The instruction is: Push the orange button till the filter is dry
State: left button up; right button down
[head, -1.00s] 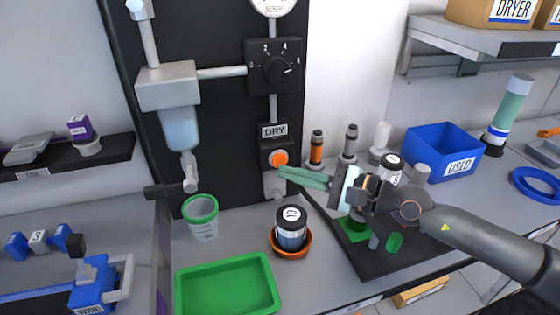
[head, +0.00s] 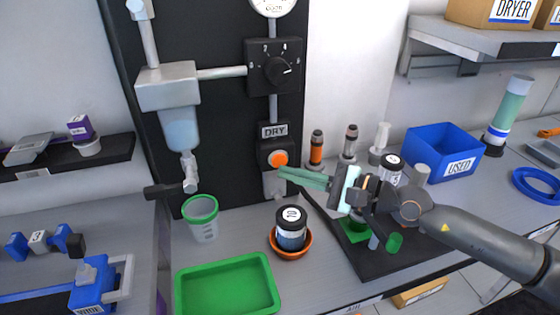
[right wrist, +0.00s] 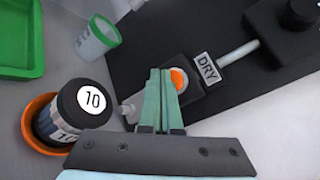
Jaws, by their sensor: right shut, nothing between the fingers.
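The orange button (head: 278,158) sits on a dark box below the DRY label (head: 274,131) on the black panel. It also shows in the right wrist view (right wrist: 179,79), partly hidden by my fingertips. My right gripper (head: 281,171) is shut and empty, its green fingers pointing left at the button's lower right. I cannot tell whether the tips touch the button. The filter unit, a grey block with a clear bluish bowl (head: 181,129), hangs on the panel to the left. Whether it holds moisture is not clear. My left gripper is not in view.
A jar marked 10 (head: 291,226) stands in an orange dish (head: 303,248) below the button. A green tray (head: 182,291) and a green-rimmed cup (head: 203,226) are left of it. Bottles stand on a dark mat (head: 392,262) at right. A dial (head: 277,70) is above.

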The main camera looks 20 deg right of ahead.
jog(key=shift+w, duration=0.1)
dwell(0.5)
jog(key=shift+w+b, duration=0.3)
jog(key=shift+w, duration=0.05)
jog(key=shift+w+b, duration=0.3)
jog(key=shift+w, duration=0.15)
dwell(0.5)
jog(key=shift+s, duration=0.15)
jog(key=shift+s+p, duration=0.4)
jog(key=shift+s, duration=0.3)
jog(key=shift+s+r+p, duration=0.1)
jog(key=shift+s+p, duration=0.8)
jog(key=shift+s, duration=0.55)
jog(key=shift+s+d+p, duration=0.1)
jog(key=shift+s+p, duration=0.35)
jog(key=shift+s, duration=0.65)
